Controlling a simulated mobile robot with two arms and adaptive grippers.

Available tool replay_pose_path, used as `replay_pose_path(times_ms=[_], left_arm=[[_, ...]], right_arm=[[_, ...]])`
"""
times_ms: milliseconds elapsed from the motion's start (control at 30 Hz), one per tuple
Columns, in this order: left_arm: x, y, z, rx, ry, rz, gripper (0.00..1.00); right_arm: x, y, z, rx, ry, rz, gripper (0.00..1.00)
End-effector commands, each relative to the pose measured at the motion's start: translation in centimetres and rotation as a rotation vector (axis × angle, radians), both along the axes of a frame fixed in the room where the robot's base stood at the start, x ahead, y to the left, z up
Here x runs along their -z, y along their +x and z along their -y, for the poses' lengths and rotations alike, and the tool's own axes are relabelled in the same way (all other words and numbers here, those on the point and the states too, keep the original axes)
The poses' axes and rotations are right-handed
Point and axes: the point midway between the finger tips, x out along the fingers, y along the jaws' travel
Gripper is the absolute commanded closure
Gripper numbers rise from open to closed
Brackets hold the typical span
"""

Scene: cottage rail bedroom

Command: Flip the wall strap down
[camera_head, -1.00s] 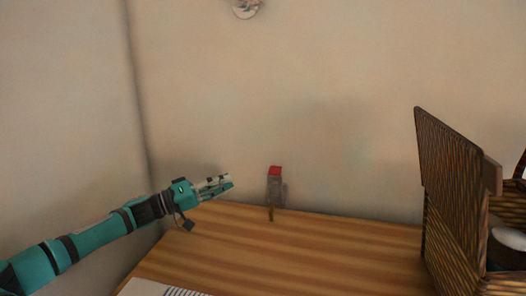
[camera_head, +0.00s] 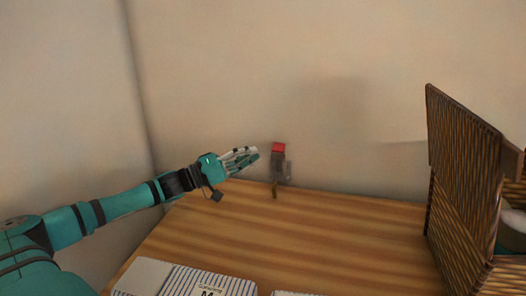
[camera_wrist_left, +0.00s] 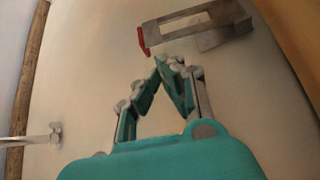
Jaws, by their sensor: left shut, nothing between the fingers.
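The wall strap (camera_head: 279,167) is a small grey metal piece with a red end, on the wall just above the back edge of the wooden top. Its red end (camera_head: 278,147) is uppermost in the head view. In the left wrist view the grey strap (camera_wrist_left: 190,30) and its red end (camera_wrist_left: 143,41) lie just beyond the fingertips. My left gripper (camera_head: 256,152) is shut and empty, just left of the strap. In the left wrist view its fingertips (camera_wrist_left: 168,62) meet, with a visible gap to the strap. My right gripper is not in view.
A wooden top (camera_head: 310,225) spans below the strap, mostly clear. A striped book or box (camera_head: 180,281) lies at its front left. A wicker basket with a raised lid (camera_head: 462,165) stands at the right. The wall (camera_head: 330,60) rises directly behind.

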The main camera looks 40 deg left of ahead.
Motion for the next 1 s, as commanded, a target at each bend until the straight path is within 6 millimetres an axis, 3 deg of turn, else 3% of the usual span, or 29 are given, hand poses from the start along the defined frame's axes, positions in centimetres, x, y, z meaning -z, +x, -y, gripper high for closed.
replay_pose_path(times_ms=[100, 333, 867, 1000], left_arm=[[-0.3, 1.6, 0.7, 0.0, 0.004, 0.003, 1.0], [-0.6, 3.2, 1.4, 0.001, 0.002, 0.002, 1.0], [-0.8, 3.7, 1.6, -0.002, 0.001, -0.001, 1.0], [-0.3, 3.8, 1.5, -0.001, 0.01, 0.019, 1.0]], right_arm=[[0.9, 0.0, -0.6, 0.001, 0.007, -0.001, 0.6], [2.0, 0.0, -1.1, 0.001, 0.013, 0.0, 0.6], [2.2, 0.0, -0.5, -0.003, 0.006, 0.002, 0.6], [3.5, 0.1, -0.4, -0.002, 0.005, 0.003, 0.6]])
